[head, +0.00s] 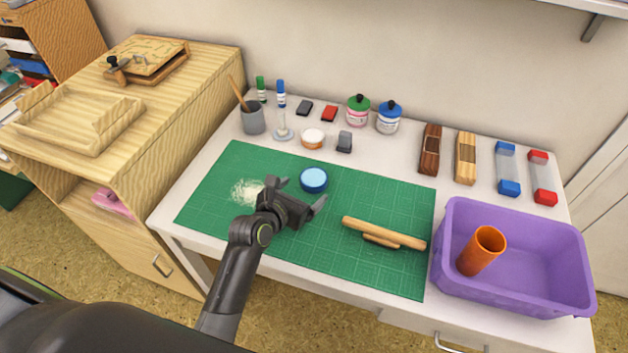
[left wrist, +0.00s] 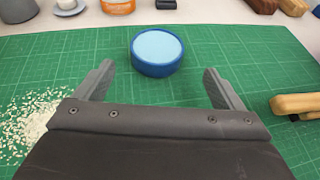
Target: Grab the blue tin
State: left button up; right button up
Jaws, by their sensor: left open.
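The blue tin (head: 313,180) is round, with a light blue top and a darker blue side. It sits upright on the green cutting mat (head: 385,193), near the mat's back half. In the left wrist view the tin (left wrist: 157,52) stands ahead of the fingers, roughly midway between them and beyond their tips. My left gripper (head: 298,193) is open and empty over the mat, on the near side of the tin. Its two fingers (left wrist: 158,80) are spread wide in the left wrist view, apart from the tin. My right gripper is not in view.
Pale shavings (head: 246,192) lie left of the gripper. Wooden rods (head: 385,232) lie right of it. A purple bin (head: 540,285) holding an orange cup (head: 482,250) stands at the right. An orange-and-white jar (head: 313,138) and a grey block (head: 345,141) stand behind the mat.

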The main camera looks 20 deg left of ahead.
aim_at(312, 180)
pick_arm(q)
jog(key=shift+w+f, duration=0.15)
jog(key=shift+w, duration=0.3)
jog(key=x, duration=0.5)
jog(key=shift+w+a+r, duration=0.1)
jog(key=shift+w+r, duration=0.1)
jog(key=shift+r, duration=0.15)
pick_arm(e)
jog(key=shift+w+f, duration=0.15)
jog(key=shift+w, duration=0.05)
pick_arm(q)
jog(key=shift+c, duration=0.4)
